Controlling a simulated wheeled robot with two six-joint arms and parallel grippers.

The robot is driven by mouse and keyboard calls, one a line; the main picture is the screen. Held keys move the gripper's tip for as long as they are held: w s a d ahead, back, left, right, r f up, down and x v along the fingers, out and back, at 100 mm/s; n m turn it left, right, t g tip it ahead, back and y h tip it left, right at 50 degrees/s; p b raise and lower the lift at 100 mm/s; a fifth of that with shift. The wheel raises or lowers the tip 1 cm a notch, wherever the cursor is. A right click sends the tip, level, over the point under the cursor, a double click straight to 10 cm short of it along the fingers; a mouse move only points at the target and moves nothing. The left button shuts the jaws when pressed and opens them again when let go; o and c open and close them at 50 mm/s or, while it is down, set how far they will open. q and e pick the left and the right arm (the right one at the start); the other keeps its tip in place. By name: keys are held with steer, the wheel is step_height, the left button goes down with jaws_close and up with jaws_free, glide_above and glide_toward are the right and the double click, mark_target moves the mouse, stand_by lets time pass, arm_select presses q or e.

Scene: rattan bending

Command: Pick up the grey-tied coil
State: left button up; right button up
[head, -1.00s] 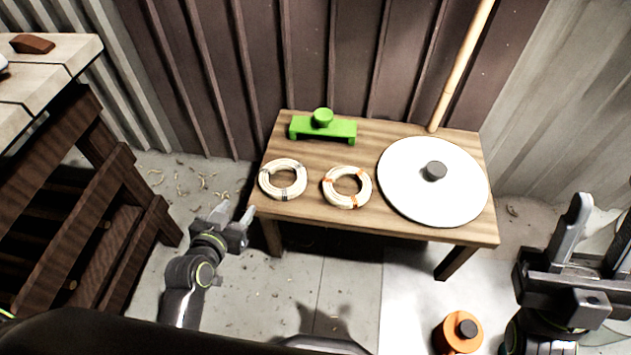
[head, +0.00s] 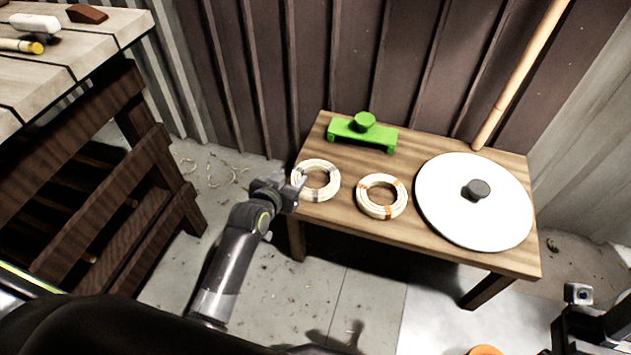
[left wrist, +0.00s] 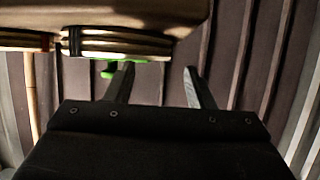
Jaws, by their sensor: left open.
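The grey-tied coil (head: 333,183), a pale ring of rattan with grey ties, lies flat at the left end of the low wooden table (head: 400,226). My left gripper (head: 296,186) is at the table's left edge, beside the coil's left side. In the left wrist view the picture is upside down; the coil (left wrist: 125,43) shows edge-on at the top, with a dark tie. The left gripper's two fingers (left wrist: 158,82) are apart with nothing between them. My right gripper (head: 585,300) is partly cut off at the lower right, its jaws unclear.
An orange-tied coil (head: 362,203) lies just right of the grey-tied one. A green block-like stand (head: 365,135) is behind them. A white disc (head: 450,215) with a dark knob fills the right end. A bamboo pole (head: 515,80) leans behind. A workbench (head: 90,60) stands left.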

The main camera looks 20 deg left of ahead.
mark_target(297, 171)
arm_select(q)
steer(key=b+x, duration=0.1)
steer(key=x, duration=0.3)
steer(key=shift+s, duration=0.1)
steer(key=c, duration=1)
